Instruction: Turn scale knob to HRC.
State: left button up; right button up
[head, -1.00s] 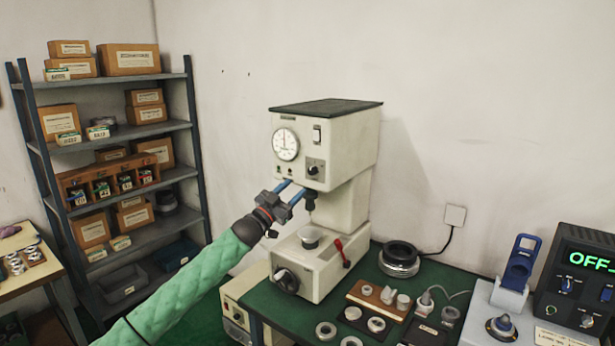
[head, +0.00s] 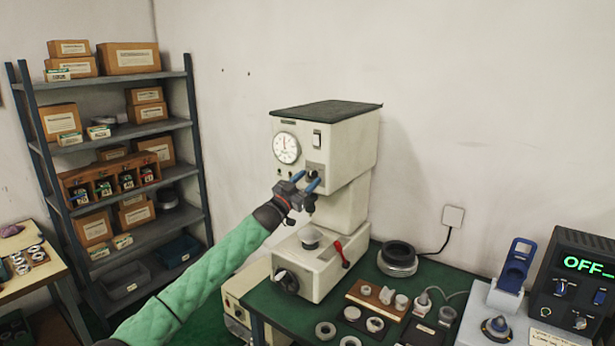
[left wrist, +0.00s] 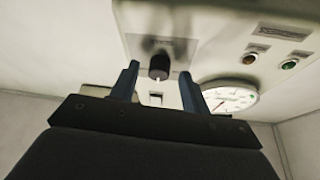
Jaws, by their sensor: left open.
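The hardness tester (head: 345,150) is a cream bench machine with a round dial (head: 286,148). Its scale knob (head: 312,175) is small and black, on the front panel below the switch, partly covered by my gripper in the head view. My left gripper (head: 306,181) is open at the panel, its two blue fingers pointing at the knob. In the left wrist view the knob (left wrist: 159,66) shows between the open fingertips (left wrist: 159,76), with a gap on each side. The label by the knob is too blurred to read. My right gripper is not in view.
Below my gripper are the tester's anvil cup (head: 310,240), red lever (head: 342,252) and handwheel (head: 286,280). The green bench (head: 275,318) carries several rings, a dark round part (head: 398,258) and a controller reading OFF (head: 575,275). A shelf rack (head: 120,170) stands left.

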pick_arm(q)
jog(key=shift+w+d+r, duration=0.1)
jog(key=shift+w+d, duration=0.1)
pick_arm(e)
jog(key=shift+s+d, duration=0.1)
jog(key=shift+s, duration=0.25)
pick_arm(q)
jog(key=shift+c, duration=0.5)
jog(key=c, duration=0.9)
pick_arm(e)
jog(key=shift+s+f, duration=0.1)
